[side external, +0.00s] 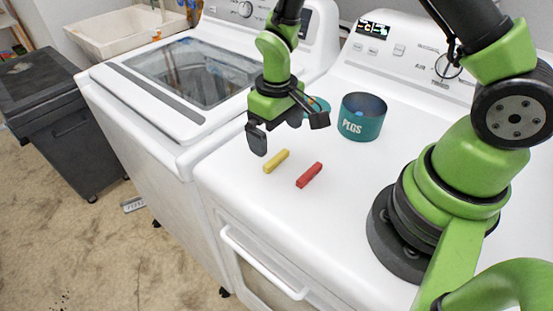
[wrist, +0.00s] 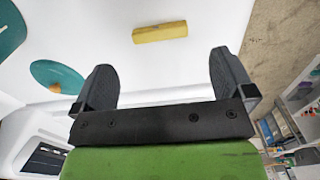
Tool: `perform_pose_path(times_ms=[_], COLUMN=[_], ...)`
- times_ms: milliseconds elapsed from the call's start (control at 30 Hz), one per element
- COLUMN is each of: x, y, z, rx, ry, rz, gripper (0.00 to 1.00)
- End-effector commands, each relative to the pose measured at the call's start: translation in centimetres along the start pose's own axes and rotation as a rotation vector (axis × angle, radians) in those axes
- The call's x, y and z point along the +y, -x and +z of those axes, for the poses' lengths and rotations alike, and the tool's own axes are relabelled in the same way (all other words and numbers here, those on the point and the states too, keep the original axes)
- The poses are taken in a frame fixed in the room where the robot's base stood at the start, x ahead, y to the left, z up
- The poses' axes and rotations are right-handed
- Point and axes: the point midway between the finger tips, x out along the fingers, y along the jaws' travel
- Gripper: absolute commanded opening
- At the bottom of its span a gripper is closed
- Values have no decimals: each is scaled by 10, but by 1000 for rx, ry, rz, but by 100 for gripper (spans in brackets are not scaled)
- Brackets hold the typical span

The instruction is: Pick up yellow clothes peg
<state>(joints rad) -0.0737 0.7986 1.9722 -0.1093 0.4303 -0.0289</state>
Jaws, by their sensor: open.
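The yellow clothes peg (side external: 276,161) lies flat on the white dryer top, near its left edge. It also shows in the wrist view (wrist: 160,32), beyond the fingertips and between their lines. My gripper (side external: 288,138) is open and empty, above the dryer top and close to the yellow peg, with a gap between them. In the wrist view both dark fingers (wrist: 160,75) are spread wide apart with nothing between them.
A red peg (side external: 309,175) lies right of the yellow one. A teal container marked PEGS (side external: 361,117) stands behind, and another teal item (side external: 318,104) is partly hidden by my gripper. A washer (side external: 180,85) stands at left. The dryer's front top is clear.

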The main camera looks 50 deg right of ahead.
Motion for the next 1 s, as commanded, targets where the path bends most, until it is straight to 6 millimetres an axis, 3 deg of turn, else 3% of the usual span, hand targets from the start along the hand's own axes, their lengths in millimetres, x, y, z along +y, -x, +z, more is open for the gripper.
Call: perform_pose_path(times_ms=[500, 833, 1000], x=[1, 0, 0], y=[-59, -66, -66], z=[-1, -1, -1], rx=[-2, 1, 1], ry=[-2, -2, -2], rz=[-1, -3, -3], gripper=[100, 100, 63])
